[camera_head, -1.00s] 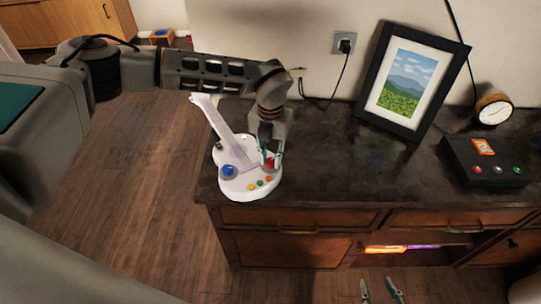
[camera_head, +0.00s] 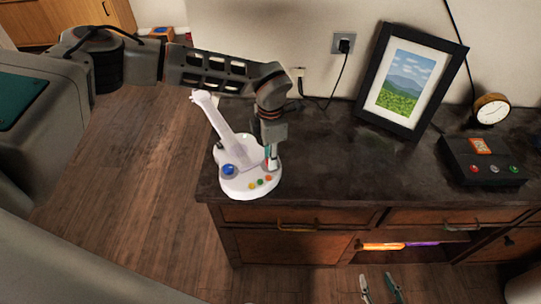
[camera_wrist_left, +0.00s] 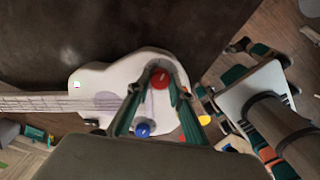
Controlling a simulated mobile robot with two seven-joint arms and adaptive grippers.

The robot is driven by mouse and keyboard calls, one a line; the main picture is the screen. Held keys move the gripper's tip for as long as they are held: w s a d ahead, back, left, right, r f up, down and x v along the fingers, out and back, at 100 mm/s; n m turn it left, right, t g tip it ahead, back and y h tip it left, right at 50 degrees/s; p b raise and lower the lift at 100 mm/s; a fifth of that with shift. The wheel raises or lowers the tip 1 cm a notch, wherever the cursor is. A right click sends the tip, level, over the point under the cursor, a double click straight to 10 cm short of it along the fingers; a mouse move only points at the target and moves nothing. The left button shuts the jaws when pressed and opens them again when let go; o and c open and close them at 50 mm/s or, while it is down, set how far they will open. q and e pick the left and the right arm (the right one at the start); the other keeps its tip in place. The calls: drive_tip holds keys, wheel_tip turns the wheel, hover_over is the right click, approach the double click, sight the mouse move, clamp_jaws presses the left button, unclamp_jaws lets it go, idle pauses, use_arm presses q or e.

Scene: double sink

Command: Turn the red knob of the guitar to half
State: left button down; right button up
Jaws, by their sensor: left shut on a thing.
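The white toy guitar (camera_head: 240,185) stands on the dark cabinet top near its left edge, neck pointing up and back. Its red knob (camera_wrist_left: 160,78) shows in the left wrist view between the two fingertips; in the head view my fingers mostly hide it. My left gripper (camera_head: 271,165) reaches down onto the guitar's right side and is shut on the red knob. A blue knob (camera_head: 228,171) sits on the guitar's left side. The knob's exact angle cannot be read. My right gripper (camera_head: 378,279) is open and empty, low in front of the cabinet.
A framed landscape picture (camera_head: 379,125) leans against the wall. A round clock (camera_head: 491,109) and a dark box with buttons (camera_head: 486,158) stand at the right. A socket with a plug (camera_head: 344,44) is on the wall. The cabinet top (camera_head: 340,175) is clear right of the guitar.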

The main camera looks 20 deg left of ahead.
use_arm(q)
drive_tip(key=shift+m, duration=1.6)
drive_tip(key=c, duration=1.8)
unclamp_jaws()
wheel_tip(320, 180, up, 12)
drive_tip(key=shift+r, duration=0.1)
